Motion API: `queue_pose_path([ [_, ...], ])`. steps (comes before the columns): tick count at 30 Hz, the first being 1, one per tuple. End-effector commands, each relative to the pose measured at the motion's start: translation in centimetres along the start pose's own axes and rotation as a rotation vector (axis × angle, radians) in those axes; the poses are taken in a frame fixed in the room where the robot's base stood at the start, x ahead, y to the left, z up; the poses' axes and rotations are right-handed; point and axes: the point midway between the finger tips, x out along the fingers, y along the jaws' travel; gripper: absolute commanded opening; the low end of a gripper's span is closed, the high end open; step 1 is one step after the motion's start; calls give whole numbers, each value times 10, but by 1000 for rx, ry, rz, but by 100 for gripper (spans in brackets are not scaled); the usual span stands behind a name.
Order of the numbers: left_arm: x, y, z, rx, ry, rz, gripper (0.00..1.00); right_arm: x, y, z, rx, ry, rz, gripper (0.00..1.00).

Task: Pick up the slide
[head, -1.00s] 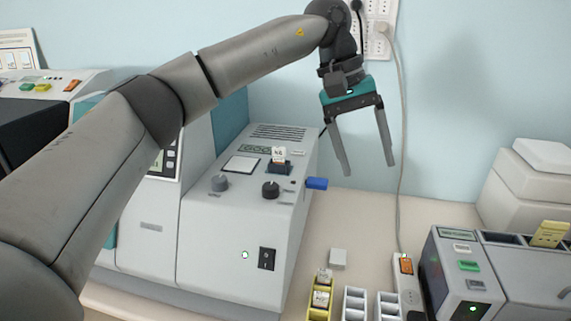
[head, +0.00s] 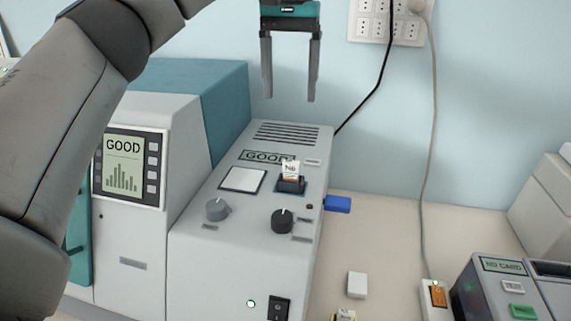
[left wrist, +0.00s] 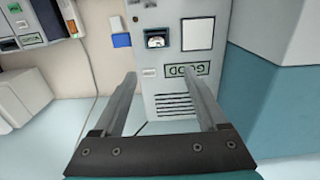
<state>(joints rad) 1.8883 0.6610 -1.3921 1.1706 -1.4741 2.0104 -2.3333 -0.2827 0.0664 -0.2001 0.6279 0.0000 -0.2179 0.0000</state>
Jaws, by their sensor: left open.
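In the left wrist view the holder (left wrist: 156,41) lies beyond the fingertips, and the slide is too small to make out clearly. My left gripper (head: 290,98) is open and empty, fingers pointing down, above and behind the slide. It also shows in the left wrist view (left wrist: 159,73). My right gripper is not in view.
The machine top has a white pad (head: 243,180), a grey knob (head: 217,209), a black knob (head: 283,221) and a GOOD display (head: 262,157). A wall socket panel (head: 388,24) with cables is behind.

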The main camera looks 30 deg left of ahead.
Motion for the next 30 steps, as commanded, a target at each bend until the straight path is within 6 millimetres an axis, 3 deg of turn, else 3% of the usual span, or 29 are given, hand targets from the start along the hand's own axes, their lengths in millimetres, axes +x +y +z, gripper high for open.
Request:
queue_pose_path([
  [4,19,1,1,3,-3,0,75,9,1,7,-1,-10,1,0],
  [12,76,1,1,2,-5,0,75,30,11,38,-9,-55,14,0],
  [23,105,1,2,1,-1,0,75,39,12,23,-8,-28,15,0],
  [30,140,4,8,1,-2,-1,75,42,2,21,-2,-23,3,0],
])
